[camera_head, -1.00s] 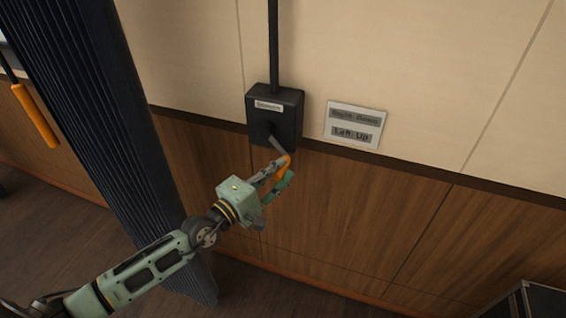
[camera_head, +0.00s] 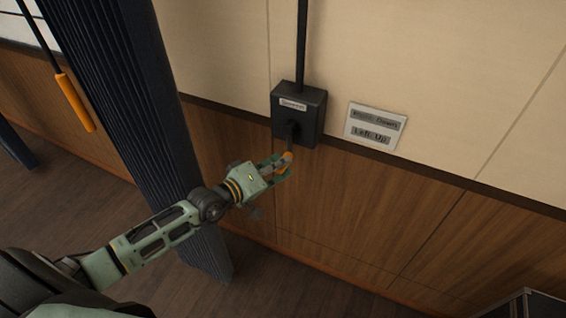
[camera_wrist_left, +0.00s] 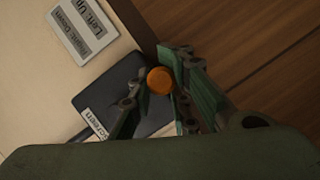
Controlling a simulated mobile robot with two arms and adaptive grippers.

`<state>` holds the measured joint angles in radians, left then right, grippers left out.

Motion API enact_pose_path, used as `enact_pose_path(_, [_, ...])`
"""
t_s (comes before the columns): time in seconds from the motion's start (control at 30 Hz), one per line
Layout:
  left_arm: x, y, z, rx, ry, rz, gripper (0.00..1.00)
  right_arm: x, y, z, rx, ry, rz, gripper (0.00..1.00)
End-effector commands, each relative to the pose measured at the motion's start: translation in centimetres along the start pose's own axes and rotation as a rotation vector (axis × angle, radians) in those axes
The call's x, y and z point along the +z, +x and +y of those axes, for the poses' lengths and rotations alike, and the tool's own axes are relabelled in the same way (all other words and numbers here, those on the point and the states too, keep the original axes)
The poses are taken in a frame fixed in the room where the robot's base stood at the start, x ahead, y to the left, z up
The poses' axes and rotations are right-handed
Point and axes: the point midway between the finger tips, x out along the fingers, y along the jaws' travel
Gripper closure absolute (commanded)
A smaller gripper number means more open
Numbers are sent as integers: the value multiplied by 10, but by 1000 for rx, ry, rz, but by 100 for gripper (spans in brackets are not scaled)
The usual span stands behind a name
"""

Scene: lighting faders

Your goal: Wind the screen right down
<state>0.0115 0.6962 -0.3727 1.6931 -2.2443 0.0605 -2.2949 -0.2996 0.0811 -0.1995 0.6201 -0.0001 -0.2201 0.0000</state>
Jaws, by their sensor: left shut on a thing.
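A black wall box (camera_head: 299,112) labelled "Screen" is fixed to the wall, with a dark crank arm (camera_head: 291,131) on its front. The crank's orange handle (camera_head: 284,160) is between the fingers of my left gripper (camera_head: 277,168), which is shut on it below the box. In the left wrist view the round end of the orange handle (camera_wrist_left: 160,80) shows between the green fingers (camera_wrist_left: 160,95), with the box (camera_wrist_left: 105,92) behind. A sign (camera_head: 375,128) right of the box has two lines; the lower reads "Left: Up", the upper "Right: Down". The screen itself cannot be made out. My right gripper is out of view.
A black conduit (camera_head: 301,45) runs up from the box. A dark pleated curtain (camera_head: 135,110) hangs to the left, near my left arm. An orange-handled rod (camera_head: 76,103) hangs beyond it. A dark case (camera_head: 525,303) stands at the lower right.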

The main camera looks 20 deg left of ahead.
Motion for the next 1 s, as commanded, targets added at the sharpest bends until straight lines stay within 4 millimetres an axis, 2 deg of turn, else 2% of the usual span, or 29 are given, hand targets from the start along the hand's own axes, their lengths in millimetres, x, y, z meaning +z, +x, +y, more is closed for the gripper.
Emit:
enact_pose_path(0.03, [2, -1, -5, -13, 2, -6, 100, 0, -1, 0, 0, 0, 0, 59])
enact_pose_path(0.5, [2, -1, -6, -16, 8, -6, 100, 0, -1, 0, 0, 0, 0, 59])
enact_pose_path(0.53, [2, -1, -6, -16, 8, -6, 82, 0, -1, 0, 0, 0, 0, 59])
enact_pose_path(0.7, [2, -1, -5, -14, 9, -5, 68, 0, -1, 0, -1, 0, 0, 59])
enact_pose_path(1.0, [0, -1, -2, -8, 10, -2, 68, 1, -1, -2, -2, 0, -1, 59])
